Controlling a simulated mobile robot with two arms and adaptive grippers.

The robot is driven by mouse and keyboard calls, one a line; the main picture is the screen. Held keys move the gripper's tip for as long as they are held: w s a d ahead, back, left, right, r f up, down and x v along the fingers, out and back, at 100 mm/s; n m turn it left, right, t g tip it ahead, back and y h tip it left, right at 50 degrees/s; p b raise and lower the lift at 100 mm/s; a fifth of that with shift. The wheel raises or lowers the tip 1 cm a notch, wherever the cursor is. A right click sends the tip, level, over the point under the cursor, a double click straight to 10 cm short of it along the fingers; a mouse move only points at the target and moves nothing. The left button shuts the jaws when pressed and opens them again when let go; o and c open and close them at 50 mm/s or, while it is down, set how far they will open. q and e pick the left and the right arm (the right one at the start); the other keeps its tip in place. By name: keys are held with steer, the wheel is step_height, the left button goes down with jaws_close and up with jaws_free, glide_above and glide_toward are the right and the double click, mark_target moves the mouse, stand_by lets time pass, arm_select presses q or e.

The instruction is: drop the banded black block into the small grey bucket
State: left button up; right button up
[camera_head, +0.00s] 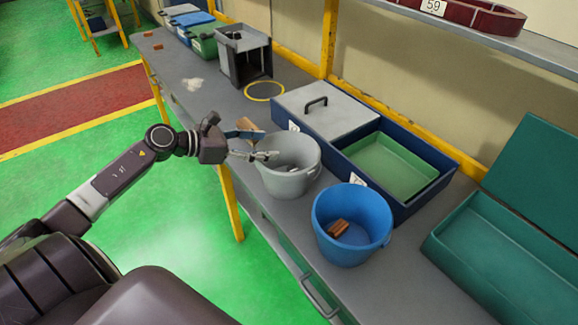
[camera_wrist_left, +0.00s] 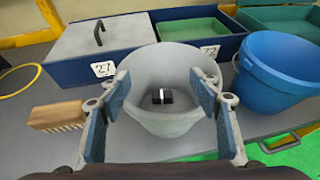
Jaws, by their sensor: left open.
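The small grey bucket (camera_head: 289,184) stands on the bench, left of a blue bucket. It also shows in the left wrist view (camera_wrist_left: 164,122), straight ahead between my fingers. The banded black block (camera_wrist_left: 161,97), dark with a white band, is inside the grey bucket, apart from my fingers. In the head view only a small dark patch shows inside this bucket. My left gripper (camera_head: 262,148) is at the bucket's left rim, its fingertips reaching over the opening. It is open and empty, with its blue-padded fingers spread wide in the left wrist view (camera_wrist_left: 163,90). My right gripper is not in view.
The blue bucket (camera_head: 350,243) holds a brown block (camera_head: 338,228). Behind is a navy tray (camera_head: 408,208) with a grey lidded part and a green compartment. A wooden brush (camera_wrist_left: 58,115) lies left of the grey bucket. A teal case (camera_head: 500,250) stands at right.

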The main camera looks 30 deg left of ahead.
arm_select(q)
steer(key=v, duration=0.7)
steer(key=shift+s+r, duration=0.15)
steer(key=shift+s, duration=0.15)
steer(key=shift+a, duration=0.1)
